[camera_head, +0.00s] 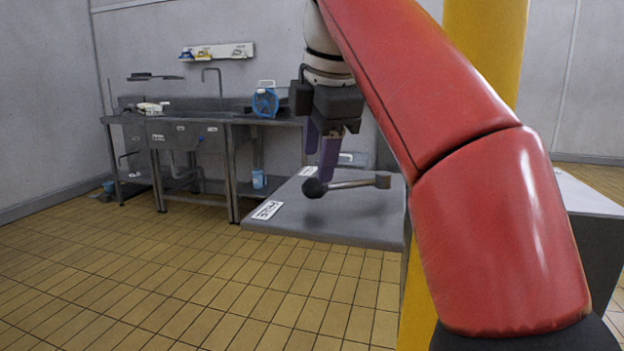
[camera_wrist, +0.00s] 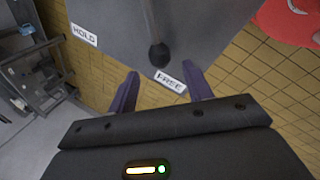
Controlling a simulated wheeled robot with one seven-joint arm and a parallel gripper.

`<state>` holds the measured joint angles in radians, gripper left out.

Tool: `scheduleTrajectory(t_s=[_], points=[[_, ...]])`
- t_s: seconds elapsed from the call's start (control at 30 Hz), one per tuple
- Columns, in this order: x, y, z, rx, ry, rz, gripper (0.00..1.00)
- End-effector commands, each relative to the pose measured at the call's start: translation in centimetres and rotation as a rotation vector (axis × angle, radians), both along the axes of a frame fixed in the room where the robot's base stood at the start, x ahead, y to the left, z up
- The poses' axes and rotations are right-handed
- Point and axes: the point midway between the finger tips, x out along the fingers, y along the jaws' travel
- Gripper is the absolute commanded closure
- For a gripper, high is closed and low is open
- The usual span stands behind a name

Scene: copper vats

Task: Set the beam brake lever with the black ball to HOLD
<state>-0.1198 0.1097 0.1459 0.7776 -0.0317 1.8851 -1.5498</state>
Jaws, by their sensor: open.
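The brake lever has a black ball (camera_head: 314,188) at its left end. Its metal bar (camera_head: 352,184) runs right to a pivot block (camera_head: 383,181) on a grey plate (camera_head: 350,225). In the wrist view the ball (camera_wrist: 158,56) lies between the HOLD label (camera_wrist: 84,35) and the FREE label (camera_wrist: 170,82), nearer FREE.
A steel sink bench (camera_head: 190,125) stands at the back left, with a blue container (camera_head: 265,103) on it. A yellow column (camera_head: 488,40) rises behind my red arm. Tiled floor (camera_head: 170,270) is clear in front of the plate.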

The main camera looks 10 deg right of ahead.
Motion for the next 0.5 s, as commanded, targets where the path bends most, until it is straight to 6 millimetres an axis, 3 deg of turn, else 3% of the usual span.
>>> scheduleTrajectory(t_s=[0.03,0.2,0.5], points=[[0.3,0.0,-1.4,0.000,0.001,-0.001,0.50],[1.2,0.2,-3.7,0.000,0.001,-0.002,0.50],[1.8,0.4,-4.9,0.002,-0.002,-0.003,0.50]])
